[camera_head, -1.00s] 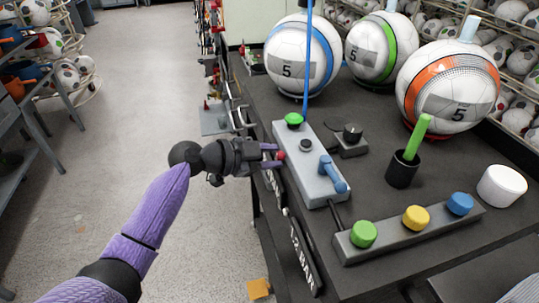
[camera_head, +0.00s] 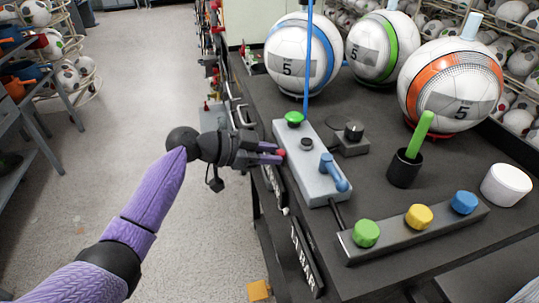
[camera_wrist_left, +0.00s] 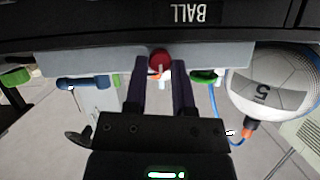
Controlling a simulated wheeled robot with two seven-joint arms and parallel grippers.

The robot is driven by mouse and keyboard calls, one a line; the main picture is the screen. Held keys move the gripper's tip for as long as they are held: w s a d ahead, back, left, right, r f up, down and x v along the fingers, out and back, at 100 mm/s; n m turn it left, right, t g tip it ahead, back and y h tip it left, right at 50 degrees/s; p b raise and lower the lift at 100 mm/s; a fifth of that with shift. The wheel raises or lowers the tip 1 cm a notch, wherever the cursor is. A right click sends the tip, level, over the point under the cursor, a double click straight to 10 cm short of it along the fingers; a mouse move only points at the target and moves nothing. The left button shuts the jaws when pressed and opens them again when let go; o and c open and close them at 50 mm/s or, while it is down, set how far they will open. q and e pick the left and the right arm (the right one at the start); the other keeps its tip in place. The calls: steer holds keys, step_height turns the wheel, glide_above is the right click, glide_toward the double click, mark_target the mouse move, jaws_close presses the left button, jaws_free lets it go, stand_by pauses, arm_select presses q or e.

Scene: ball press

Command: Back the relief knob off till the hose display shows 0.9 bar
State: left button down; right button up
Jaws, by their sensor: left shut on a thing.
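The red relief knob (camera_head: 281,152) sits on the left side of a long pale grey block on the bench. My left gripper (camera_head: 278,153) is shut on it, coming in from the left. In the left wrist view the red knob (camera_wrist_left: 160,60) shows between the two purple fingers (camera_wrist_left: 160,72). My right gripper is out of view.
The grey block (camera_head: 318,180) carries a green button (camera_head: 294,118), a dark knob and a blue lever (camera_head: 333,172). A blue hose (camera_head: 307,60) rises behind it. Several footballs (camera_head: 303,55) stand at the back. A bar with green, yellow and blue buttons (camera_head: 365,233) lies in front.

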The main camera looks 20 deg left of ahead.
arm_select(q)
steer(key=shift+w+a+n+g+h+b, duration=0.15)
steer(key=shift+n+g+h+b, duration=0.3)
steer(key=shift+n, duration=0.55)
steer(key=c, duration=0.7)
jaws_free()
steer(key=shift+c, duration=0.2)
steer(key=v, duration=1)
steer(key=shift+p, duration=0.4)
steer(key=shift+w+r, duration=0.1)
